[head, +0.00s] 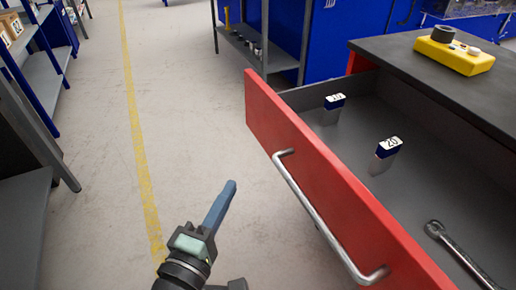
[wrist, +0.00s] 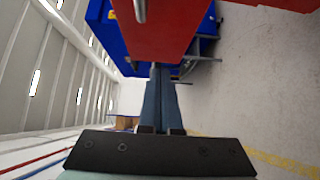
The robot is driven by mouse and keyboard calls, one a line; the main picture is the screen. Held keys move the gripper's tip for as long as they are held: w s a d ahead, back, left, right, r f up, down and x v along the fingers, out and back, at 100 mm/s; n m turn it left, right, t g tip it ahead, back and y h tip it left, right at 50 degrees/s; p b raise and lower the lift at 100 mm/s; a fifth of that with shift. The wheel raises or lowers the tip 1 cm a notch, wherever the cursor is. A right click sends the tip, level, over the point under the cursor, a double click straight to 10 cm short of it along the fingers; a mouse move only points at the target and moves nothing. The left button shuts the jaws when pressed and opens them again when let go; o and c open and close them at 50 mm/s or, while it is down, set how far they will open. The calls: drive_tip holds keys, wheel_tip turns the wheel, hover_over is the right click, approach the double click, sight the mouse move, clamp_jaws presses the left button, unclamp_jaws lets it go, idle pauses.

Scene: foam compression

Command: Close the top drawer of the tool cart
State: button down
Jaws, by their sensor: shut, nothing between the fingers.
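The top drawer (head: 340,197) of the tool cart (head: 415,85) is pulled open, its red front standing well out from the cart body. A silver bar handle (head: 317,213) runs along the front. My gripper (head: 232,184) is shut and empty, in front of the drawer and left of the handle in the head view. It appears apart from the drawer front. In the wrist view, the shut fingers (wrist: 158,75) point toward a red surface (wrist: 160,35), with a piece of silver handle (wrist: 140,10) at the top. The exact gap is hard to judge.
Inside the drawer are two small labelled blocks (head: 335,101) (head: 389,147) and a wrench (head: 455,250). A yellow device (head: 454,57) sits on the cart top. Shelving (head: 40,75) stands at the left. The floor (head: 185,110) between is clear, with a yellow line.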

drive_tip(key=b, duration=0.1)
approach(273, 138)
drive_tip(key=w+a, duration=0.2)
drive_tip(key=w, duration=0.1)
drive_tip(key=w+d, duration=0.2)
drive_tip(key=d, duration=0.1)
drive_tip(key=shift+w+d, duration=0.1)
drive_tip(key=shift+d, duration=0.15)
drive_tip(key=shift+w+d, duration=0.15)
drive_tip(key=shift+d, duration=0.3)
